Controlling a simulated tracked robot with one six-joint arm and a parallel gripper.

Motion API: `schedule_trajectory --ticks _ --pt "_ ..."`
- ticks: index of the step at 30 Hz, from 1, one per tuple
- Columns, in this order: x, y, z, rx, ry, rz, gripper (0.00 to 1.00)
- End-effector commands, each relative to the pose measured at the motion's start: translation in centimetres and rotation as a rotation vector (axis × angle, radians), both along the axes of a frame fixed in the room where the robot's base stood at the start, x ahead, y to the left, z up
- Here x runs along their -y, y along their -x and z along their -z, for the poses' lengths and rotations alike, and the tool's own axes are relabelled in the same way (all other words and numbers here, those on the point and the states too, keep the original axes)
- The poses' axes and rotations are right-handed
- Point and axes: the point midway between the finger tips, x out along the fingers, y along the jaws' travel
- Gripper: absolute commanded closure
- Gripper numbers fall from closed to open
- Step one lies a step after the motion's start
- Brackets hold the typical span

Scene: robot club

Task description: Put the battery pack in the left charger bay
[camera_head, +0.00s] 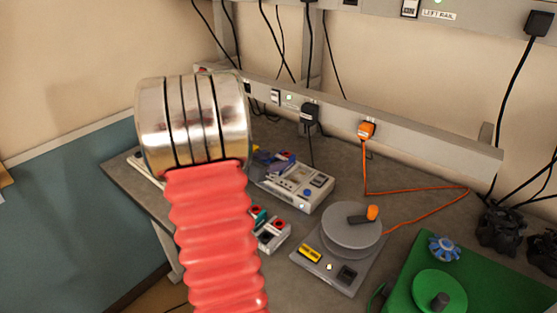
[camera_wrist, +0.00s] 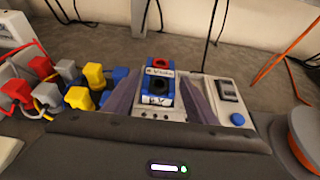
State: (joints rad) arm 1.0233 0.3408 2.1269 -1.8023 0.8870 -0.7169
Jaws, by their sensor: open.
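A blue-and-white block with a black and a red round terminal, apparently the battery pack (camera_wrist: 160,88), stands between the fingers of my gripper (camera_wrist: 163,80) in the wrist view. The fingers are open, one on each side of it; whether they touch it I cannot tell. The grey charger (camera_wrist: 228,103), with a dark switch and a blue button, lies around and right of it. In the head view the charger (camera_head: 311,186) is on the bench, with a blue, red-topped part at its back. Which bay the pack is at is unclear.
Yellow, red, blue and grey plugs with wires (camera_wrist: 85,88) crowd the left. A smaller red-topped unit (camera_head: 271,236) sits in front of the charger. A grey turntable device (camera_head: 340,262) and a green board (camera_head: 408,270) stand right. Cables hang from the wall rail (camera_head: 420,137).

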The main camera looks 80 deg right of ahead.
Motion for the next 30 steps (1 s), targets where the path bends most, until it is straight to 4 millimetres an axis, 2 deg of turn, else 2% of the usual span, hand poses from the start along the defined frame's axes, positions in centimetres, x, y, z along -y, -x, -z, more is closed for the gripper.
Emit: schedule_trajectory --ticks 6,12,30 --pt "-3.2 -1.5 -1.6 0.001 0.002 -0.004 0.48" --pt "-5.2 -2.3 -2.4 -0.001 0.001 -0.002 0.48" --pt "-5.7 -2.5 -2.6 -0.001 0.000 0.000 0.48"
